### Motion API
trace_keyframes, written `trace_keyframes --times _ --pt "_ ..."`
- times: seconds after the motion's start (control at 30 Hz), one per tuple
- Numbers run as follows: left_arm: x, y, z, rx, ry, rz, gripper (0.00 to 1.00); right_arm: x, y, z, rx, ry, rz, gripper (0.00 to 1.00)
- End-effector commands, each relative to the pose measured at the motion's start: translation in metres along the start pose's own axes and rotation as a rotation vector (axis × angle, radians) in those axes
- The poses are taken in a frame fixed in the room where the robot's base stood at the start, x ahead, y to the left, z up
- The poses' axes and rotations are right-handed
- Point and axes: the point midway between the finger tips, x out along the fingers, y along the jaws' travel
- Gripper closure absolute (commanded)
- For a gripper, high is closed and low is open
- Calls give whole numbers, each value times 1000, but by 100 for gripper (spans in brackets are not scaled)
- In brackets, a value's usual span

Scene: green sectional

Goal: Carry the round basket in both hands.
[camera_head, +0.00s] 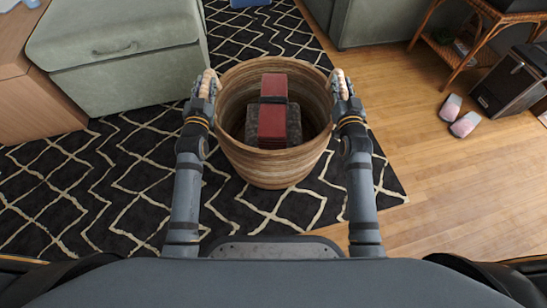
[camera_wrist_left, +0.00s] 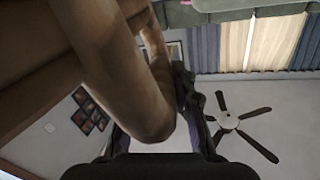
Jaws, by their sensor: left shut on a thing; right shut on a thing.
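The round basket (camera_head: 270,167) is brown and woven, with a dark inside. It is upright between my two arms in the head view. A red block-like thing (camera_head: 272,117) with a dark band and a grey thing (camera_head: 293,126) lie inside it. My left gripper (camera_head: 207,84) is shut on a beige handle at the basket's left side. My right gripper (camera_head: 341,84) is shut on the matching handle at its right side. In the left wrist view a thick brown curved piece (camera_wrist_left: 120,70) fills the upper left, close to the gripper (camera_wrist_left: 185,85). Whether the basket touches the floor is hard to tell.
A black rug (camera_head: 95,185) with cream zigzag lines lies below. A green sofa piece (camera_head: 115,60) stands at the left, beside a wooden cabinet (camera_head: 22,90). Pink slippers (camera_head: 463,122) and a dark box (camera_head: 508,85) are at the right.

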Motion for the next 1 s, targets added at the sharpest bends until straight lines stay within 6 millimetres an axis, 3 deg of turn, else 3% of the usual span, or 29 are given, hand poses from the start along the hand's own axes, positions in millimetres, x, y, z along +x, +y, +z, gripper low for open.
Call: trace_keyframes --times 0.27,0.93,0.97,1.0 --pt "1 0 2 0 9 -2 100 1 0 2 1 10 -1 100" --pt "0 9 47 0 9 -2 100 0 10 47 0 10 -1 100" --pt "0 9 47 0 0 0 70 0 9 47 0 0 0 70" --pt "0 9 46 0 0 0 65 0 9 46 0 0 0 65"
